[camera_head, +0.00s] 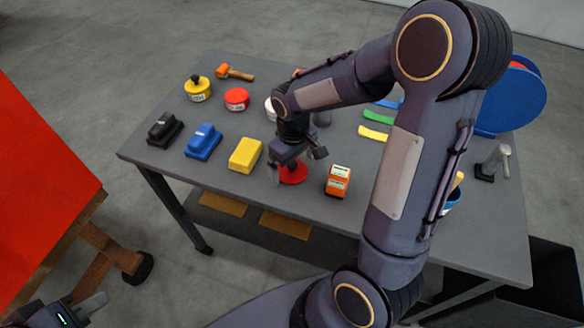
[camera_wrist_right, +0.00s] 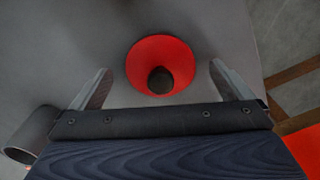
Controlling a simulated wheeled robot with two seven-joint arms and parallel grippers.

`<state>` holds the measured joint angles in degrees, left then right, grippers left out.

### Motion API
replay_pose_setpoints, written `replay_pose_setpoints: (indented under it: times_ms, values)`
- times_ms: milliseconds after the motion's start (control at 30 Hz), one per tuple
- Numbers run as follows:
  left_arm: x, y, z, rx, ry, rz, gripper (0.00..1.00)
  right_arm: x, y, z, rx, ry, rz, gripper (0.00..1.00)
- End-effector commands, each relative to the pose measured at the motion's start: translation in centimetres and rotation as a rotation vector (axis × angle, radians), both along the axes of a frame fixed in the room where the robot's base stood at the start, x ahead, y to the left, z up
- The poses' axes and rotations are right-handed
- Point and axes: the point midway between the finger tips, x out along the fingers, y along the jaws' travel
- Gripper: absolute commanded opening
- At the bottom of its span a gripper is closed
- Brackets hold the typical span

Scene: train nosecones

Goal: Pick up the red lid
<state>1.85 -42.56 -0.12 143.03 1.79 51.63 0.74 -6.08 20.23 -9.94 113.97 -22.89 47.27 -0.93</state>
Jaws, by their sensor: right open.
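The red lid (camera_head: 294,174) lies on the grey table near its front edge, partly hidden by my right gripper in the head view. In the right wrist view the lid (camera_wrist_right: 152,57) is a round red disc with a dark knob at its centre. My right gripper (camera_head: 297,168) is over the lid, with its fingers pointing down. In the right wrist view its two fingers (camera_wrist_right: 160,82) are spread apart on either side of the knob, with nothing between them in contact. My left gripper (camera_head: 88,308) shows only in part at the bottom left corner.
Left of the lid stand a yellow sponge-like block (camera_head: 245,155), a blue block (camera_head: 203,141) and a black block (camera_head: 165,130). An orange and white box (camera_head: 338,181) stands close to its right.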

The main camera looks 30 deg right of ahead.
Motion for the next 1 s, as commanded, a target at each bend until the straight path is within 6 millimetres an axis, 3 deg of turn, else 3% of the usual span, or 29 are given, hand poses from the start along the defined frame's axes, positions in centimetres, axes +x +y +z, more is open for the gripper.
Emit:
replay_pose_setpoints:
  times_ms: [100,333,700,1000]
  values:
    - [0.00,0.00,0.02,0.000,0.000,0.000,0.25,-0.08,-0.03,-0.93,0.001,0.002,0.000,0.99]
    - [0.00,-0.01,0.01,0.000,0.000,0.000,0.25,-0.04,-0.02,-1.00,0.001,-0.001,-0.001,0.98]
    - [0.00,0.00,0.01,0.000,0.000,0.000,0.25,-0.02,0.00,-0.95,0.001,-0.002,-0.001,0.49]
    - [0.00,0.00,0.02,0.000,0.000,0.000,0.25,0.01,0.00,-0.64,0.001,-0.003,-0.001,0.47]
